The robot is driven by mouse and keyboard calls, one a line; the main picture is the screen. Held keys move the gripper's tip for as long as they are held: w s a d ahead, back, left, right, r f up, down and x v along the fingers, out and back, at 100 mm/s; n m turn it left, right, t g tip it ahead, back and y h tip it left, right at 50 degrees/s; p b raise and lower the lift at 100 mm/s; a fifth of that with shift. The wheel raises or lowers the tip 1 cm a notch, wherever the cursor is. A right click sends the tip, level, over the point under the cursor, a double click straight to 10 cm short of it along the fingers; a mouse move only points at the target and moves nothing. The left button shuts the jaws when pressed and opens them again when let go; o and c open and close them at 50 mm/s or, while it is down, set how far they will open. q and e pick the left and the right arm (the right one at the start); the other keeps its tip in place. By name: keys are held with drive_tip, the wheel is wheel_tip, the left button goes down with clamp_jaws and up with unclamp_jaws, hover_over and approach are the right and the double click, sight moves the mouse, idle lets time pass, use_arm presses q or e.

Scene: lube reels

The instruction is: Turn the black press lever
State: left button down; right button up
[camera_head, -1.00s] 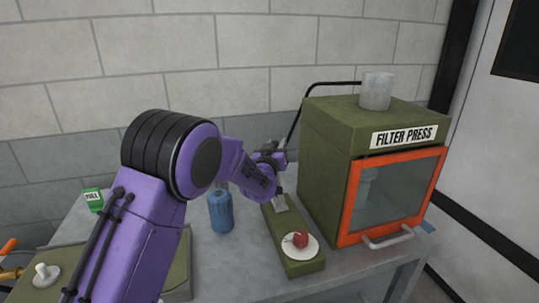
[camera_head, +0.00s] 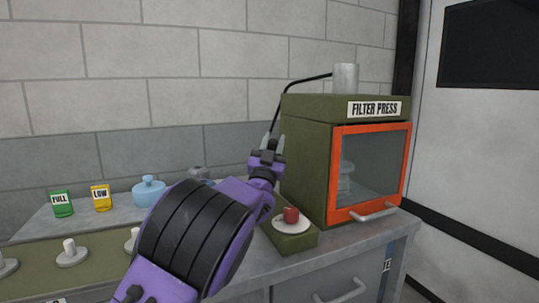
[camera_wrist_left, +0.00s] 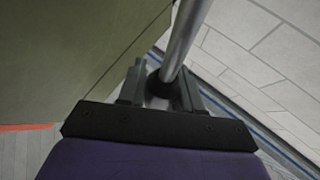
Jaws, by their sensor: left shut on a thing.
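The filter press (camera_head: 305,150) is a green box with an orange-framed glass door and a grey cylinder on top. Its thin black press lever (camera_head: 282,100) runs left from the top, then bends down beside the press's left side. My left gripper (camera_head: 267,150) is at the lower end of this lever. In the left wrist view, the fingers (camera_wrist_left: 162,90) are shut around the lever's rod (camera_wrist_left: 184,38), which looks grey there and rises between them. My right gripper is not in view.
A red knob (camera_head: 291,215) on a white disc sits on a green base in front of the press. A blue pot (camera_head: 148,191) and green FULL (camera_head: 62,204) and yellow LOW (camera_head: 101,198) cards stand at left. A wall is behind.

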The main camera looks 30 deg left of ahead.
use_arm(q)
drive_tip(key=shift+d+f+m, duration=0.1)
drive_tip(key=shift+d+m, duration=0.2)
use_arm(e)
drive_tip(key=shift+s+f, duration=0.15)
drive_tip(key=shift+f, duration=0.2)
use_arm(q)
drive_tip(key=shift+s+a, duration=0.1)
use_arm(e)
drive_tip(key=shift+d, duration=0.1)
use_arm(q)
drive_tip(key=c, duration=0.8)
unclamp_jaws()
drive_tip(key=shift+c, duration=0.2)
